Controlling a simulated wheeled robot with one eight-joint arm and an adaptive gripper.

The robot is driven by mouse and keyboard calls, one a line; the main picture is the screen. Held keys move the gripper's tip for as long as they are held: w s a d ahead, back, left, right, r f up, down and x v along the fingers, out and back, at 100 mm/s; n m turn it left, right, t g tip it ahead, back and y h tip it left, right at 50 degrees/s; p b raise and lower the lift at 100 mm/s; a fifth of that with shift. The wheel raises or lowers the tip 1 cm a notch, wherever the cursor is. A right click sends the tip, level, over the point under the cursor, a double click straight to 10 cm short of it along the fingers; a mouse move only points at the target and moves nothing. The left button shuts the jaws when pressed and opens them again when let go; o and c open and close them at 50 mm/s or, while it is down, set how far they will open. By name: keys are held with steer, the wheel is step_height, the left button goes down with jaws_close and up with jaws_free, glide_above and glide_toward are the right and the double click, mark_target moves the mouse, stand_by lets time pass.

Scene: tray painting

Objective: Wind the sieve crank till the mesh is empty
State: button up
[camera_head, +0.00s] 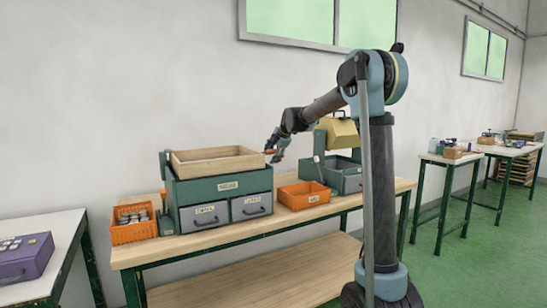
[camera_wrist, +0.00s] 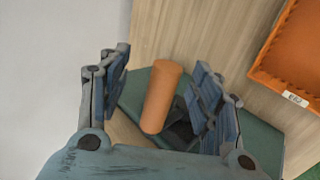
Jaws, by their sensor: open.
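The sieve stands on the workbench in the head view, a green box (camera_head: 222,188) with a pale wooden frame (camera_head: 215,163) on top and two grey drawers (camera_head: 204,217) in front. The frame's wall hides the mesh, so I cannot tell what lies on it. The crank's orange handle (camera_head: 270,151) shows at the frame's right side. My gripper (camera_head: 281,149) is at this handle. In the wrist view the handle (camera_wrist: 161,97) stands between the two spread fingers of my gripper (camera_wrist: 160,62). Gaps show on both sides of it.
An orange bin (camera_head: 135,235) with several grey pieces stands left of the sieve. Another orange bin (camera_head: 304,203) stands right of it, also seen in the wrist view (camera_wrist: 262,72). Behind is a green machine (camera_head: 345,183) with a yellow hood. A purple case (camera_head: 25,261) lies on the left table.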

steer(key=shift+v, duration=4)
steer(key=s+d+f+m+g+h, duration=0.1)
steer(key=s+d+f+m, duration=0.3)
steer(key=s, duration=0.4)
steer(key=s+d+f+m+h, duration=0.1)
steer(key=s+d+f+m, duration=0.25)
steer(key=s+d, duration=0.45)
steer(key=s+d+f+m+g+h, duration=0.1)
steer(key=s+d+f+m, duration=0.25)
steer(key=s, duration=0.55)
steer(key=s+d+f+m+g, duration=0.1)
steer(key=s+d+f+m, duration=0.2)
steer(key=s+f, duration=0.3)
steer(key=s+d+f+m+g+h, duration=0.1)
steer(key=s+d+f+m, duration=0.3)
steer(key=s, duration=0.7)
steer(key=s+d+f+m+g+h, duration=0.1)
steer(key=s+d+f+m, duration=0.3)
steer(key=s+f, duration=0.5)
steer(key=m, duration=0.2)
steer(key=shift+s+f+m, duration=0.3)
steer(key=shift+f, duration=0.05)
